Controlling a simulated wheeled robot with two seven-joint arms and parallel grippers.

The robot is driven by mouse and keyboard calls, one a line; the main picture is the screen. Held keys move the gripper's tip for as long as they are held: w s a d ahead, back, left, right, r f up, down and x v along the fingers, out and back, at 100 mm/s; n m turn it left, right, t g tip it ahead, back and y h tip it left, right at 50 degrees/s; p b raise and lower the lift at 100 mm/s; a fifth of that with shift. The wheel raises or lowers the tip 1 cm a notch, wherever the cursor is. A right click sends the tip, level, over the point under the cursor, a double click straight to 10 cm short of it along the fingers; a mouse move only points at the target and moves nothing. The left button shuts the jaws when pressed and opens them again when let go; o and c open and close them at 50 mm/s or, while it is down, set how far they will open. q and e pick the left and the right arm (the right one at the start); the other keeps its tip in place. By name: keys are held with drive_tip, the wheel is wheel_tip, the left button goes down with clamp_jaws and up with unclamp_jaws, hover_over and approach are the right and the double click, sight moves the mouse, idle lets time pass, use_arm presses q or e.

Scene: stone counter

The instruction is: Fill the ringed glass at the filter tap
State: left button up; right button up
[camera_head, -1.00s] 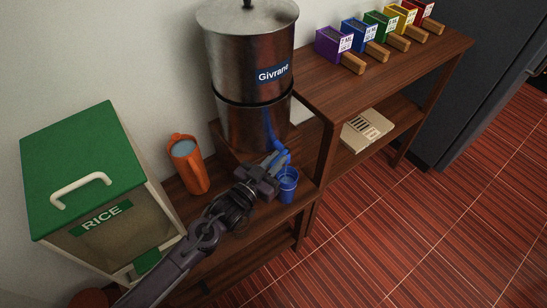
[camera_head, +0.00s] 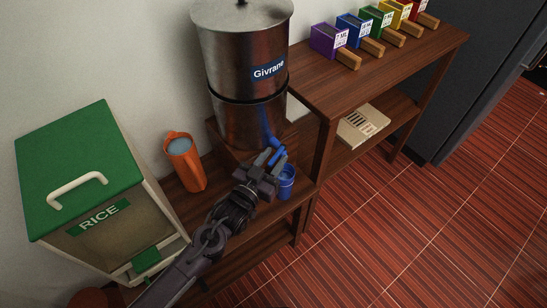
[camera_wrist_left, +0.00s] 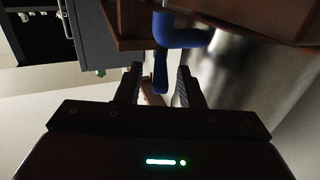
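The metal filter urn (camera_head: 243,70), labelled Givrane, stands on the wooden stand with a blue tap (camera_head: 274,142) low on its front. A blue glass (camera_head: 287,185) stands upright under the tap on the lower shelf. Something bluish shows inside it, but its level is unclear and no ring can be made out. My left gripper (camera_head: 271,157) is at the tap, above and left of the glass. In the left wrist view, the tap's blue lever (camera_wrist_left: 160,72) lies between the parted fingers (camera_wrist_left: 160,88), with gaps at the sides. My right gripper is out of view.
An orange jug (camera_head: 185,163) stands left of the urn. A green-lidded rice bin (camera_head: 80,165) is at the far left. Several coloured boxes line the upper shelf (camera_head: 370,75); a pale slotted item (camera_head: 362,124) lies below them. Open floor is at right.

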use_arm(q)
drive_tip(key=b+v, duration=0.1)
drive_tip(key=v, duration=0.6)
drive_tip(key=shift+s+a, duration=0.1)
drive_tip(key=shift+s, duration=0.1)
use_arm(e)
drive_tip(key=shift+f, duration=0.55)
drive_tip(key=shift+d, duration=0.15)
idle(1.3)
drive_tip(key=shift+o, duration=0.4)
